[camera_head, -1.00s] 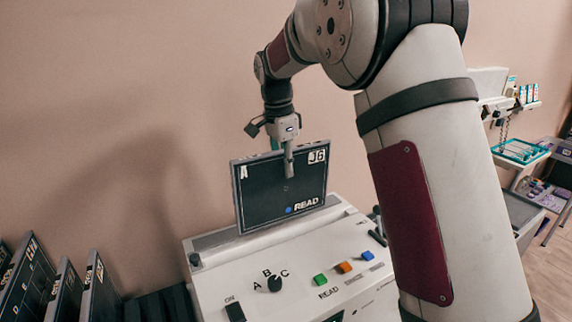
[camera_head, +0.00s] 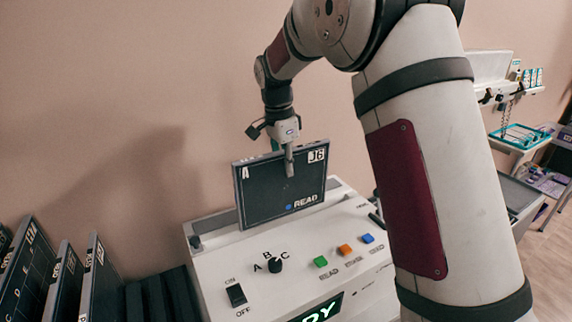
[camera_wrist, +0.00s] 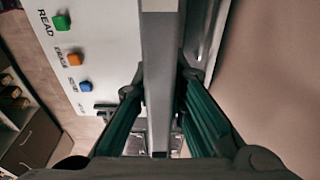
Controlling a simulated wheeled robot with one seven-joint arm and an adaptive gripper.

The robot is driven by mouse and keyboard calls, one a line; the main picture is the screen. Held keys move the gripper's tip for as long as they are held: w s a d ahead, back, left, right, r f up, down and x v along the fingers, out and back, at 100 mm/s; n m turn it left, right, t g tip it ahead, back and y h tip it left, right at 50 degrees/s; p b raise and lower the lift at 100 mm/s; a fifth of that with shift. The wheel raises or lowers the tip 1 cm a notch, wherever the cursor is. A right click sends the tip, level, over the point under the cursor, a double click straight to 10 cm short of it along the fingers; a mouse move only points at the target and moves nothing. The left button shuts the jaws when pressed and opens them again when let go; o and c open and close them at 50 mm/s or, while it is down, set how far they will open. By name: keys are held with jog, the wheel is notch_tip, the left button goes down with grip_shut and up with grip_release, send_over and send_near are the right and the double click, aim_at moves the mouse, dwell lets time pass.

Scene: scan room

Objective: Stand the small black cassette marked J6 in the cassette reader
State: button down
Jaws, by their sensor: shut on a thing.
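The black cassette marked J6 (camera_head: 262,188) stands nearly upright at the back of the white cassette reader (camera_head: 215,262), its lower edge at the reader's slot. Its face shows A, J6 and READ with a blue dot. My gripper (camera_head: 289,160) is shut on the cassette's upper edge, right of its middle. In the wrist view my gripper's green-lined fingers (camera_wrist: 160,120) lie on both sides of the cassette's grey edge (camera_wrist: 162,70). Whether the cassette's lower edge is fully seated in the slot I cannot tell.
The reader's top has an A-B-C knob (camera_head: 275,265), an on/off switch (camera_head: 236,294) and green, orange and blue buttons (camera_head: 345,250). Several other dark cassettes (camera_head: 98,285) stand in a rack at the lower left. A teal tray (camera_head: 520,137) sits far right.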

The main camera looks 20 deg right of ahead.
jog(key=shift+f, duration=0.15)
dwell(0.3)
jog(key=shift+f+b, duration=1.25)
jog(key=shift+f, duration=4.25)
jog(key=shift+f, duration=0.15)
jog(key=c, duration=1.5)
grip_release()
jog(key=shift+c, duration=0.2)
notch_tip(320, 180, up, 12)
jog(key=a, duration=0.1)
jog(key=shift+a, duration=0.2)
jog(key=shift+s, duration=0.1)
